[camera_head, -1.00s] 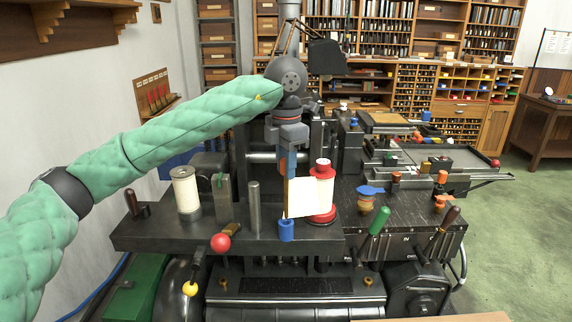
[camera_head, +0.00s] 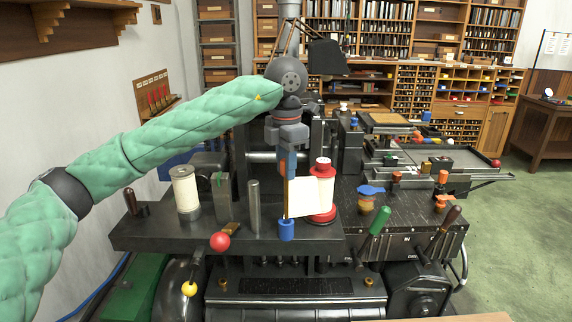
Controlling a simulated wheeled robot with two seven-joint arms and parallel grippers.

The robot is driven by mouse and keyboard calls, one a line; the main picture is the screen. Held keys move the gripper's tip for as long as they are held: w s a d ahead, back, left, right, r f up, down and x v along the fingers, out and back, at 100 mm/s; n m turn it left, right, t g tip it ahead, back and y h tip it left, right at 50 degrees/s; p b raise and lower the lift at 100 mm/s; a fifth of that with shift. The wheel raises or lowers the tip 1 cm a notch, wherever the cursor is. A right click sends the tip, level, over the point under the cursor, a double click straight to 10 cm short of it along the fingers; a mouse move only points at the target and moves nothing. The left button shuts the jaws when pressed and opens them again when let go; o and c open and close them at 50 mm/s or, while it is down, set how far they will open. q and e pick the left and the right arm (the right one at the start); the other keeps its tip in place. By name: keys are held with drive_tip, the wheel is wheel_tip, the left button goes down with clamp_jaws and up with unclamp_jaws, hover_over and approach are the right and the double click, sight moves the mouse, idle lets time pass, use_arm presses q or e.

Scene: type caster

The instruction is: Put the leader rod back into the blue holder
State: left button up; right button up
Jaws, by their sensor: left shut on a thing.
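My left gripper (camera_head: 287,170) hangs from the green-sleeved arm with its fingers pointing down, in the middle of the head view. It is shut on the upper end of the leader rod (camera_head: 286,202), a thin upright brown rod with a cream paper sheet (camera_head: 309,198) spreading to its right. The blue holder (camera_head: 286,230) is a small cup on the front edge of the black machine's top, directly below the rod. The rod's lower end meets the holder's mouth in this view; I cannot tell how deep it sits. My right gripper is not in view.
A red-and-white spool (camera_head: 321,190) stands just behind the paper. A grey metal post (camera_head: 254,207) and a cream thread spool (camera_head: 186,192) stand to the left. A red ball knob (camera_head: 220,242) and a green-handled lever (camera_head: 378,221) stick out at the front.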

use_arm(q)
drive_tip(key=shift+f, duration=0.35)
drive_tip(key=shift+f+b, duration=0.35)
drive_tip(key=shift+b, duration=0.1)
drive_tip(key=shift+f+b, duration=0.3)
drive_tip(key=shift+f, duration=0.05)
drive_tip(key=shift+f+b, duration=1.05)
drive_tip(key=shift+f, duration=0.5)
drive_tip(key=o, duration=1.1)
drive_tip(key=shift+c, duration=0.2)
drive_tip(key=shift+r+p, duration=0.35)
drive_tip(key=shift+r, duration=2.7)
